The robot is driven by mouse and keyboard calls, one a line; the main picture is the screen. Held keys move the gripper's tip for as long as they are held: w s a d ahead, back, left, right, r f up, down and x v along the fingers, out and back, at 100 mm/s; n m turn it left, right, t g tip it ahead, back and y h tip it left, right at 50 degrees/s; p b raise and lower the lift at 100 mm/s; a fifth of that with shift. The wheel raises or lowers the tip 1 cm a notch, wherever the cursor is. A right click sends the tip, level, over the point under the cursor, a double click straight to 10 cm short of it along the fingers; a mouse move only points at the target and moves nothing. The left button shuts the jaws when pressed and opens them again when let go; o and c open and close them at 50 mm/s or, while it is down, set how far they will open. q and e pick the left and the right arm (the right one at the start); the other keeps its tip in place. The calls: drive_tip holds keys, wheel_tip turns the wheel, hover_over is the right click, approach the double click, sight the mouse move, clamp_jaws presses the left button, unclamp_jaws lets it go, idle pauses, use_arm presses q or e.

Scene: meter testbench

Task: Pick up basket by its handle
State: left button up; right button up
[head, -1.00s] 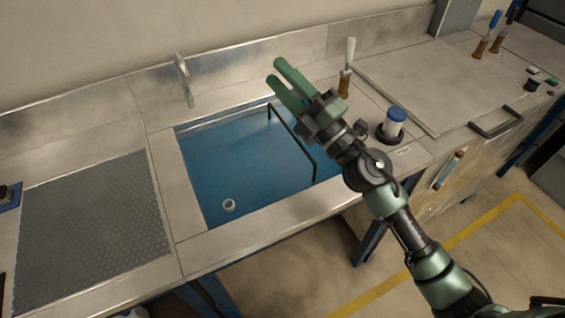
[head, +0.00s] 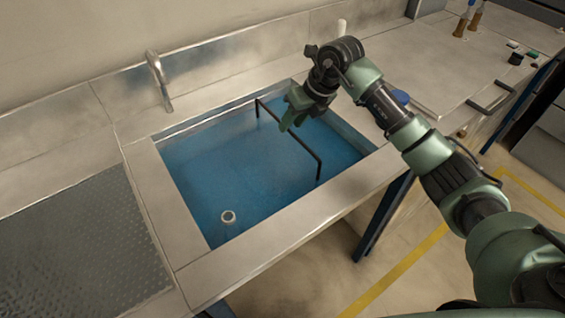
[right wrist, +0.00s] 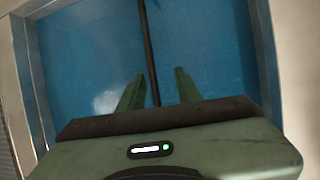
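The basket's handle (head: 302,143) is a thin dark bar with bent-down ends, standing over the blue water in the sink. The basket's body cannot be made out under the water. My right gripper (head: 291,122) points down at the bar, near the middle of its length. In the right wrist view its two green fingers (right wrist: 158,88) are apart, and the handle (right wrist: 148,45) runs between them in the picture. I cannot tell whether the fingers reach down to the bar's height. My left gripper is out of view.
The sink (head: 155,178) has a steel rim, with a tap (head: 158,80) behind it. Blue-handled tools (head: 468,15) stand at the back right.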

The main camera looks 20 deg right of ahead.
drive_tip(key=a+p+x, duration=0.1)
drive_tip(key=x, duration=0.5)
drive_tip(key=shift+w+r, duration=0.1)
clamp_jaws()
drive_tip(key=shift+w+r, duration=0.1)
idle(1.1)
